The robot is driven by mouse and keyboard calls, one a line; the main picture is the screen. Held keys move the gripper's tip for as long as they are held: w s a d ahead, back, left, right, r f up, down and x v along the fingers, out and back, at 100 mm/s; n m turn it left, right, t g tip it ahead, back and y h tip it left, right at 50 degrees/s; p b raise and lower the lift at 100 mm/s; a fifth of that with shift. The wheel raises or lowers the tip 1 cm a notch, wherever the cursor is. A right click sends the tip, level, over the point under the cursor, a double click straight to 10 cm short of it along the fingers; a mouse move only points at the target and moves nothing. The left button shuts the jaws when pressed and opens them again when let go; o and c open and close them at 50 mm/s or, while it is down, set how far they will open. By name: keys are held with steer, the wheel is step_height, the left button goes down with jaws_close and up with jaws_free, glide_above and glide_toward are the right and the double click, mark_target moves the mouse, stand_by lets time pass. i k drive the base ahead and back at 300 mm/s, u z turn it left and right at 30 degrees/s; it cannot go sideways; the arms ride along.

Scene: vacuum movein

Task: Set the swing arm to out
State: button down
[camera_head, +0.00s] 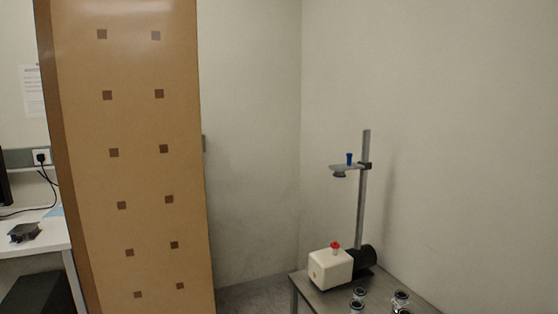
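The swing arm (345,167) is a short horizontal arm on a grey upright post (363,200). It points left from the post, with a blue knob (349,158) on top and a round grey piece (339,174) under its free end. Below stands a white box (330,269) with a red knob (335,245), and a black cylinder (362,258) sits beside it at the post's foot. The round piece appears above the white box in the picture; I cannot tell whether it is directly over it. My gripper is not in view.
The apparatus stands on a grey table (325,299) near the right wall. Several small round metal-rimmed items (359,293) are at its front. A tall tan panel (135,180) with brown squares stands left. Floor shows between panel and table.

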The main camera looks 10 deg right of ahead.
mark_target(339, 170)
steer(key=u, duration=0.45)
steer(key=i, duration=2.45)
steer(key=z, duration=0.65)
